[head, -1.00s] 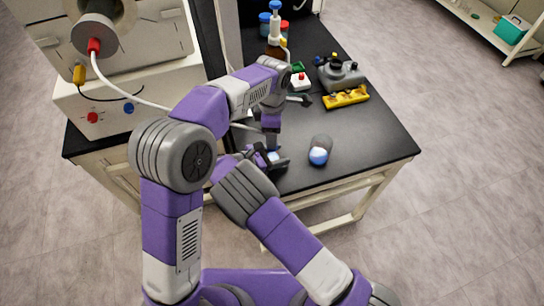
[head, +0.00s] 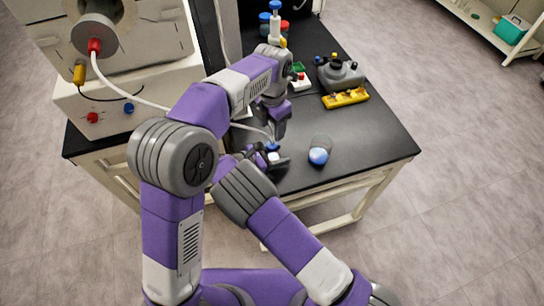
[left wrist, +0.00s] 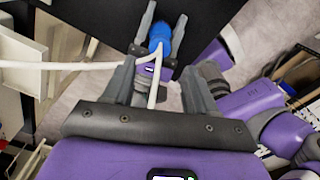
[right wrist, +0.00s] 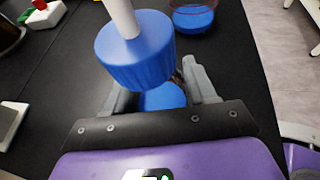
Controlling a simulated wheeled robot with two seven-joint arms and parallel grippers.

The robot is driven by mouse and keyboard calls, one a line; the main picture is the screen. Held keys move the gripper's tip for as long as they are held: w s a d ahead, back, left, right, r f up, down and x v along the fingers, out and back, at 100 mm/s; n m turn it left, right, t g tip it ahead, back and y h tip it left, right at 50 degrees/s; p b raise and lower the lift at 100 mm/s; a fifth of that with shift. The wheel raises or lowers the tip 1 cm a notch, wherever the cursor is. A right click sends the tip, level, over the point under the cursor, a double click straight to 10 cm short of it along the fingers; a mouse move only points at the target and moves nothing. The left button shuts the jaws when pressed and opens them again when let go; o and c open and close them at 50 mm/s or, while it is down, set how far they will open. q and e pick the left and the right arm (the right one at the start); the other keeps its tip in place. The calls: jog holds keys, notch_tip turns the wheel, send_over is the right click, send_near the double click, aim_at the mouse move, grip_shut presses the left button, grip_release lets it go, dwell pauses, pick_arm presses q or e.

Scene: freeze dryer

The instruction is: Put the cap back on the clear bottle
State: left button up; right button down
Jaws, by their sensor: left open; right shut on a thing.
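The blue cap (head: 273,147), with a white tube rising from its top, sits at the mouth of the clear bottle in my right gripper (head: 278,160). The cap also shows large in the right wrist view (right wrist: 135,50). The cap hides most of the clear bottle (right wrist: 162,97); its blue contents show between my right fingers. I cannot tell how firmly the cap is seated. My left gripper (head: 277,130) is open just above the cap, apart from it. In the left wrist view, the tube passes between its fingers (left wrist: 160,85).
A round clear vessel with blue liquid (head: 319,156) stands to the right on the black table (head: 365,135). A yellow rack (head: 345,97) and a grey device (head: 340,74) stand farther back. The white tube (head: 150,98) runs to the machine at left. The table's front right is clear.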

aim_at(272, 144)
pick_arm(q)
jog(key=shift+f, duration=3.95)
grip_shut()
jog(key=m, duration=0.5)
jog(key=shift+m, duration=0.4)
jog(key=m, duration=0.4)
